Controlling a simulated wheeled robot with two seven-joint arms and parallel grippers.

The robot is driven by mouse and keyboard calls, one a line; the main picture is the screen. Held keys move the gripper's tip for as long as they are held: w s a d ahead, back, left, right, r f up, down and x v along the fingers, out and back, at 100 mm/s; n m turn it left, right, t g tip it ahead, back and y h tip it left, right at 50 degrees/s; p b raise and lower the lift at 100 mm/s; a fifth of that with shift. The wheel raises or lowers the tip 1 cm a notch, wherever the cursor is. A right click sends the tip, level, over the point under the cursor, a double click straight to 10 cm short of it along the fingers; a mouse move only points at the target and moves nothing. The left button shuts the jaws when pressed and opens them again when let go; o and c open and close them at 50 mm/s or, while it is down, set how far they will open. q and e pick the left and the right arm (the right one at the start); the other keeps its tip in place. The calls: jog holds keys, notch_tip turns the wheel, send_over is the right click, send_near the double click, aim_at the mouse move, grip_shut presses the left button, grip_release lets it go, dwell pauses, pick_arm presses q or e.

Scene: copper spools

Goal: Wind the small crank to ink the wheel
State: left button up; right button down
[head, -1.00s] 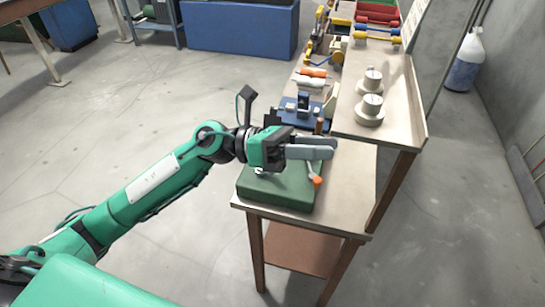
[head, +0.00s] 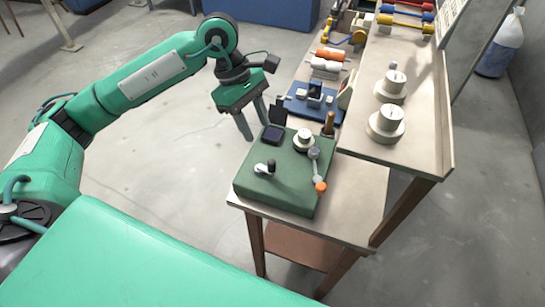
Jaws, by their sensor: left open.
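A green box (head: 276,185) stands on the low wooden bench. Which of these the ink wheel is, I cannot tell for sure. My left gripper (head: 255,129) is open and empty, pointing down at the box's back left, apart from both cranks. My right gripper is out of view.
A raised wooden shelf (head: 425,155) on the right carries two cream spools (head: 386,124). Behind the box are a blue device (head: 312,102), a wooden peg (head: 328,123) and orange and white rolls (head: 328,60). The floor left of the bench is clear.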

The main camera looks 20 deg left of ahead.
aim_at(270, 160)
pick_arm(q)
jog(key=p+x, duration=0.3)
jog(key=x, duration=0.8)
jog(key=shift+s+d+f, duration=0.1)
jog(key=shift+d+f, duration=0.15)
jog(key=shift+f, duration=0.1)
jog(key=shift+c, duration=0.2)
grip_shut()
